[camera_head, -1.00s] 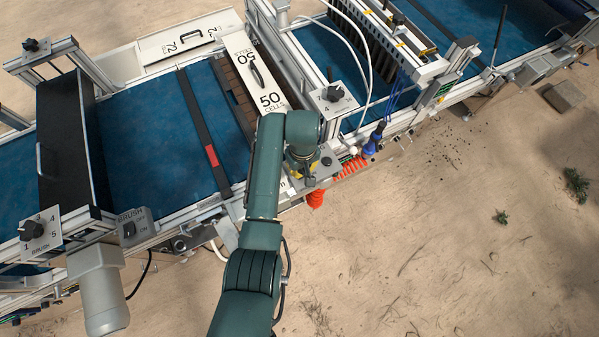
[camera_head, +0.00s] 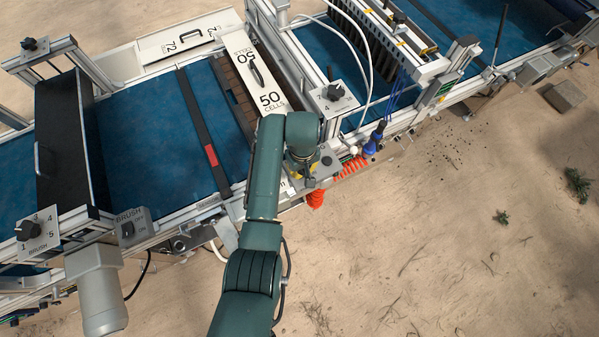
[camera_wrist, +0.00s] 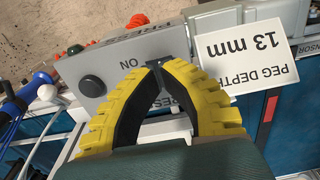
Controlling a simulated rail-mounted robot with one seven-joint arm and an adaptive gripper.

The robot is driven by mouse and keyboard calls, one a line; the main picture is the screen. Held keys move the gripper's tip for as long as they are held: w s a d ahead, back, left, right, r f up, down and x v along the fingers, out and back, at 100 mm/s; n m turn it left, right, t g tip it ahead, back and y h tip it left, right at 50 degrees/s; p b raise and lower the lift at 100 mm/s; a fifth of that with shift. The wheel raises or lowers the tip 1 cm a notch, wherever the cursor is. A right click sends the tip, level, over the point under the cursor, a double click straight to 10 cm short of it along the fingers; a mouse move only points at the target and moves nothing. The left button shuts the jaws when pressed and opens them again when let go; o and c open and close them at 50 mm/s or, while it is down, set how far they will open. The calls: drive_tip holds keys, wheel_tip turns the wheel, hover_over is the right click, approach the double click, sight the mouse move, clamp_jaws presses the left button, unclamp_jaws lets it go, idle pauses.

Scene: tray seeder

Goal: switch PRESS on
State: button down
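The grey PRESS box (camera_wrist: 115,75) fills the upper middle of the wrist view, its lettering upside down. It bears a round black knob (camera_wrist: 92,86) and an ON mark. Beside the ON mark is a small dark switch (camera_wrist: 155,65), largely hidden by my fingertips. My gripper (camera_wrist: 159,68) has yellow ribbed fingers with black inner pads; the tips meet at this switch. I cannot tell whether the lever is pinched between them or which way it points. In the head view, the PRESS box (camera_head: 327,163) shows partly, and my arm hides most of the gripper's work area.
A PEG DEPTH 13 mm plate (camera_wrist: 250,52) stands close right of the fingers in the wrist view. Orange coiled hose (camera_head: 352,165) and a blue fitting (camera_head: 375,138) lie close by. A BRUSH switch box (camera_head: 133,226) is at left. Open sandy ground lies at right.

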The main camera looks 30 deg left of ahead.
drive_tip(key=shift+f+b, duration=0.95)
drive_tip(key=shift+f, duration=0.5)
idle(0.5)
wheel_tip(320, 180, up, 7)
drive_tip(key=p, duration=0.7)
drive_tip(key=shift+r, duration=0.1)
